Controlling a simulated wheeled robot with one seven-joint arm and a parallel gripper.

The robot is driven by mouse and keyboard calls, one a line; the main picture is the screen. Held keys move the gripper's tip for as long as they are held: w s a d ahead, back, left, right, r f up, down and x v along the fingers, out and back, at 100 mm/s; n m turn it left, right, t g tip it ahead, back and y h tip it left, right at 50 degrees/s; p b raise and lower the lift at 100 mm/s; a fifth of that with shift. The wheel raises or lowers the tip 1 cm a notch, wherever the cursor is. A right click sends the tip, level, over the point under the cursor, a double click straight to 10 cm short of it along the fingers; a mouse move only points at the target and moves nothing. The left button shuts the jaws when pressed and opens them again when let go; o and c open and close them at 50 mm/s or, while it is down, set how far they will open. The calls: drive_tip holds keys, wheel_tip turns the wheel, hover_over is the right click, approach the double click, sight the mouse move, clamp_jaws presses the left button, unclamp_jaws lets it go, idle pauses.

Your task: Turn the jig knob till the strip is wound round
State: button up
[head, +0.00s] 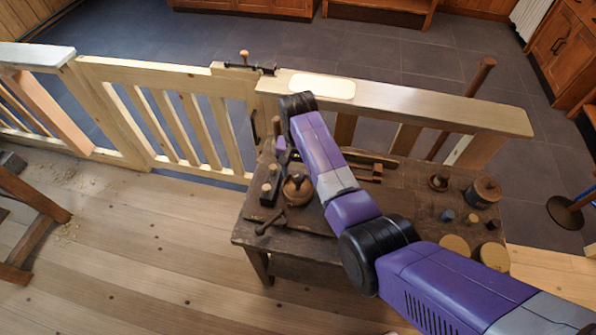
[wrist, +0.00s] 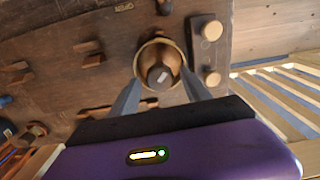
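A round brown wooden knob (wrist: 163,54) with a dark centre and a pale flat tip stands on the dark workbench. In the head view the rounded wooden piece (head: 298,190) near the bench's left end appears to be this knob. A tan band (wrist: 139,62) rings it; I cannot tell whether this is the strip or how far it is wound. My gripper (wrist: 161,77) is open, its two fingers apart on either side of the knob in the wrist view. I cannot tell whether they touch it. The fingers are not clear in the head view.
A dark block with two pale-topped pegs (head: 269,188) sits just left of the knob. Several spools and round pieces (head: 482,192) stand at the bench's right side. A pale wooden railing (head: 420,100) with a gate runs behind the bench. The floor left of the bench is mostly clear.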

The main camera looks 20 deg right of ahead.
idle(0.3)
wheel_tip(320, 180, up, 8)
drive_tip(key=shift+f+b, duration=0.15)
drive_tip(key=shift+b, duration=0.5)
